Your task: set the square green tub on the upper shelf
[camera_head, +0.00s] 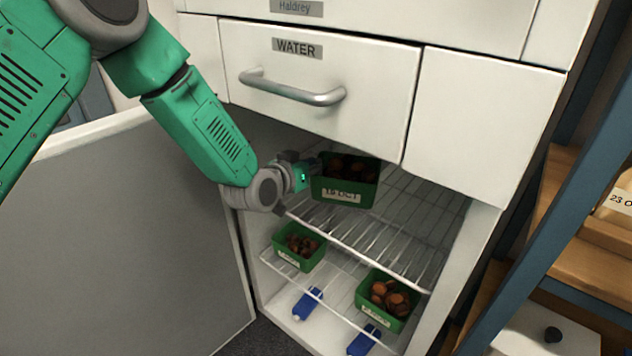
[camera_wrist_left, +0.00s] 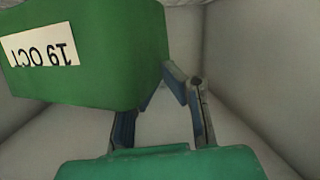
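A square green tub (camera_head: 329,188) with brown chestnuts in it and a white label reading "19 OCT" is inside the open cabinet, at the level of the upper wire shelf (camera_head: 390,245). My left gripper (camera_head: 312,170) is at the tub's left side and appears shut on its edge. In the left wrist view the tub (camera_wrist_left: 110,80) fills the upper left, its label upside down. My left fingers (camera_wrist_left: 172,85) meet its near corner there, and the tub partly hides one finger. I cannot tell whether its base touches the shelf. My right gripper is not in view.
Two more green tubs of chestnuts, one left (camera_head: 290,258) and one right (camera_head: 372,308), stand on the lower wire shelf. Two blue items (camera_head: 307,303) lie beneath. The grey door (camera_head: 130,230) is open at left. The upper shelf is clear right of the held tub.

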